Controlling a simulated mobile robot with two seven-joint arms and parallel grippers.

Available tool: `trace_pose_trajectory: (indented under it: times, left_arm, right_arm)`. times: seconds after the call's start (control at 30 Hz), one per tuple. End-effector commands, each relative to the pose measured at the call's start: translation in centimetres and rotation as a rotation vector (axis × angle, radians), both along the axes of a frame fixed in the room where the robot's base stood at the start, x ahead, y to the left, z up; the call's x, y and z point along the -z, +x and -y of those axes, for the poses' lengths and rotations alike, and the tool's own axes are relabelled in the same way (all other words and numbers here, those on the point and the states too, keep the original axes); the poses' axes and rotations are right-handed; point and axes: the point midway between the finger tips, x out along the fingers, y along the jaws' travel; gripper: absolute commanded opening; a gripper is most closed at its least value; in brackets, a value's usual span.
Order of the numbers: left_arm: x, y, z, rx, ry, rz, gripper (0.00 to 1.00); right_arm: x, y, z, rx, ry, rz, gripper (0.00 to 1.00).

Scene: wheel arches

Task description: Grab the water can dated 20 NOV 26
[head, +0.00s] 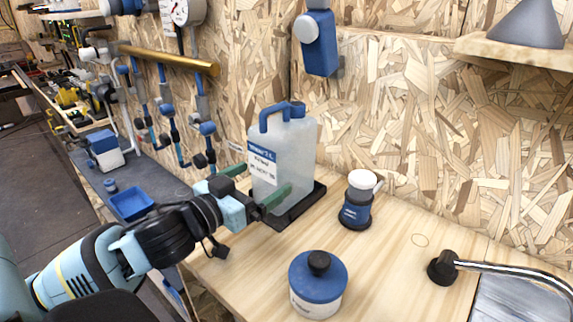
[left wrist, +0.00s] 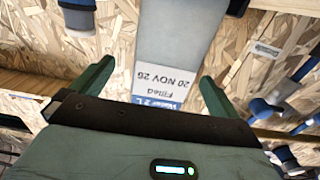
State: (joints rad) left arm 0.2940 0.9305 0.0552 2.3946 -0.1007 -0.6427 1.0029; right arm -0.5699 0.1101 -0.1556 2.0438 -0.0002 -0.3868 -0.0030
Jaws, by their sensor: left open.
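The water can (head: 297,160) is a translucent white jug with a blue handle and cap. It stands upright in a dark tray (head: 312,200) on the wooden worktop. Its label shows upside down in the left wrist view (left wrist: 165,82) and reads "Filled 20 NOV 26". My left gripper (head: 258,184) is open at the can's label side, with green fingers to either side of the can. In the left wrist view the fingers (left wrist: 155,88) stand apart with visible gaps to the can. My right gripper is not in view.
A blue-and-white container (head: 357,200) stands right of the can. A blue-lidded round tub (head: 318,287) is nearer the front. A black-based curved metal pipe (head: 500,268) is at the right. The chipboard wall (head: 420,120) rises close behind; bare worktop lies between the containers and pipe.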

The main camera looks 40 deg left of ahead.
Motion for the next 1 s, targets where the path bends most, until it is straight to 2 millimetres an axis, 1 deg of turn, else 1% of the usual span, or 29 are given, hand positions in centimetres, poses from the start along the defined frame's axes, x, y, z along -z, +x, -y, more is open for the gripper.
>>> trace_pose_trajectory:
  times: [0.37, 0.67, 0.77, 1.0]
  left_arm:
    - [-0.2, 2.3, 0.1, 0.0, 0.0, 0.002, 1.0]
    - [-0.2, 2.8, 0.1, 0.0, 0.0, 0.001, 1.0]
    - [-0.5, 3.5, 0.0, -0.001, 0.002, 0.003, 1.0]
    - [-1.2, 6.1, -0.4, -0.002, 0.001, 0.003, 1.0]
  right_arm:
    - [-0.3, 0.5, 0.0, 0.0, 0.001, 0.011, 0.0]
    - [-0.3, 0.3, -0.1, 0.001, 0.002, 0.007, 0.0]
    - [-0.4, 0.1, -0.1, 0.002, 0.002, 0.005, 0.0]
    - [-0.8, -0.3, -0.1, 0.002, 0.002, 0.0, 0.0]
